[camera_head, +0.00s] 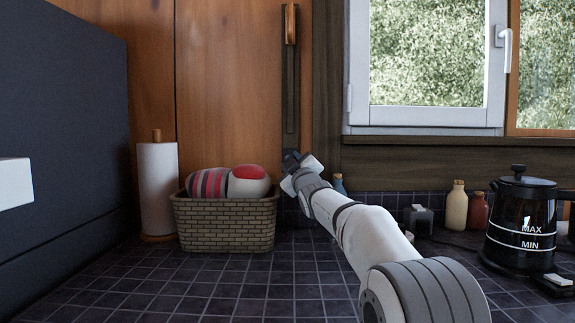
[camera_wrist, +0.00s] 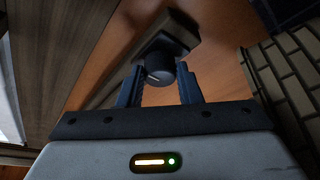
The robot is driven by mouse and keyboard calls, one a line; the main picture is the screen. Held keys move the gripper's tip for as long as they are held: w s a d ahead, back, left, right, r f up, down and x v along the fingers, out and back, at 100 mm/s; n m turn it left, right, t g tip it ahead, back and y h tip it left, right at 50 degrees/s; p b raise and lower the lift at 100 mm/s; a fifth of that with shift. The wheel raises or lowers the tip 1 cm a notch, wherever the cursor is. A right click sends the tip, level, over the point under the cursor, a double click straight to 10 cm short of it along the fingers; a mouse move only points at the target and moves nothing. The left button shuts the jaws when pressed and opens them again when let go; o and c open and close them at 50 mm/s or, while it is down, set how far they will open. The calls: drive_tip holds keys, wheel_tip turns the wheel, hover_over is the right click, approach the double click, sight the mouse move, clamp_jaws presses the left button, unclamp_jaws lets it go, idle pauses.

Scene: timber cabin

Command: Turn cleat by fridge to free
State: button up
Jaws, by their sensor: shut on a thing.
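A narrow dark strip (camera_head: 290,90) runs upright on the wooden panel, with a brown wooden piece (camera_head: 290,24) at its top. My gripper (camera_head: 298,166) is at the strip's lower end, above the counter. In the wrist view my gripper's two fingers (camera_wrist: 159,80) are on either side of a dark round knob (camera_wrist: 160,68) with a light line on its face, and are shut on it. The knob stands out from a dark block (camera_wrist: 172,32) on the orange wood. Which part is the cleat, I cannot tell for certain. A large dark panel (camera_head: 70,110), perhaps the fridge, stands at the left.
A woven basket (camera_head: 225,222) with striped and red-and-white items sits left of my gripper, beside a paper roll (camera_head: 158,188). Bottles (camera_head: 456,207) and a black kettle (camera_head: 520,220) stand at the right. The tiled counter's front (camera_head: 220,290) is clear.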

drive_tip(key=o, duration=0.8)
drive_tip(key=shift+w+f, duration=0.15)
drive_tip(key=shift+f, duration=0.1)
drive_tip(key=shift+o, duration=0.8)
drive_tip(key=shift+r, duration=0.15)
drive_tip(key=v, duration=0.8)
drive_tip(key=shift+d, duration=0.1)
